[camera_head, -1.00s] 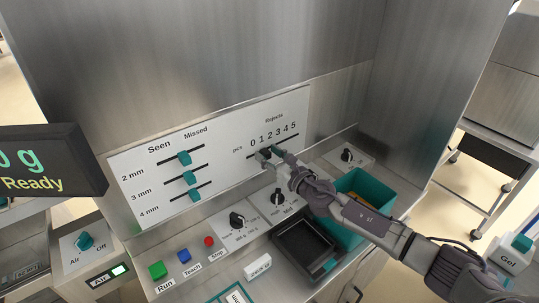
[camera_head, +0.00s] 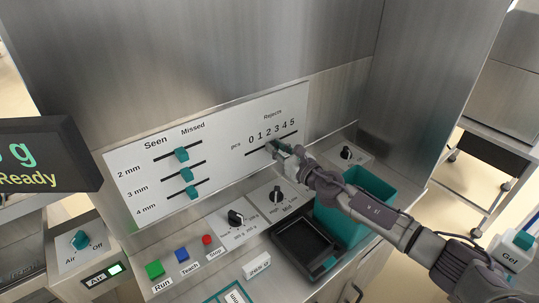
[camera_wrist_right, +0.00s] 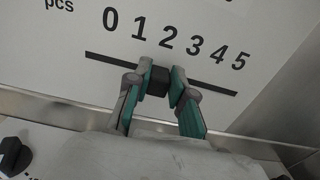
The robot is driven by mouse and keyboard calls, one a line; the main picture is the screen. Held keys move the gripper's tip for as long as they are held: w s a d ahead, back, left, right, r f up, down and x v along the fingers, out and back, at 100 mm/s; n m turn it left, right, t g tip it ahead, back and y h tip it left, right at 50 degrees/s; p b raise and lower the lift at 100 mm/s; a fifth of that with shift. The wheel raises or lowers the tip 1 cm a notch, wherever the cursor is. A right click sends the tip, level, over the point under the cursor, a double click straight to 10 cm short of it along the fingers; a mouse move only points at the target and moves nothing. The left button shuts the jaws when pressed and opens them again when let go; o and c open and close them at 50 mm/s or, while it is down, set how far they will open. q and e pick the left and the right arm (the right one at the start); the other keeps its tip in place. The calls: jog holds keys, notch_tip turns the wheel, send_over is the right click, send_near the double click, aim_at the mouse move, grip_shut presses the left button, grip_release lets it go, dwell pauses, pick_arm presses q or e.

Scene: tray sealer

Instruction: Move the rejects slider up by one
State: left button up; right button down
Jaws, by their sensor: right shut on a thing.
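The rejects slider is a dark knob (camera_wrist_right: 155,83) on a thin sloping slot under the numbers 0 to 5. In the right wrist view it sits between the two fingers of my right gripper (camera_wrist_right: 157,88), roughly below the 2. The fingers touch or nearly touch it on both sides. In the head view my right gripper (camera_head: 280,150) is at the slot on the rejects panel (camera_head: 292,103), and its fingers hide most of the knob. My left gripper is not in view.
Teal sliders (camera_head: 187,175) stand at the panel's left. Below are dials (camera_head: 276,194), coloured buttons (camera_head: 182,255), a black tray (camera_head: 302,238) and a teal bin (camera_head: 368,183) under my right forearm. A dark display (camera_head: 45,157) juts in at left.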

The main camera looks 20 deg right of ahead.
jog(key=c, duration=1)
grip_release()
jog(key=v, duration=1.2)
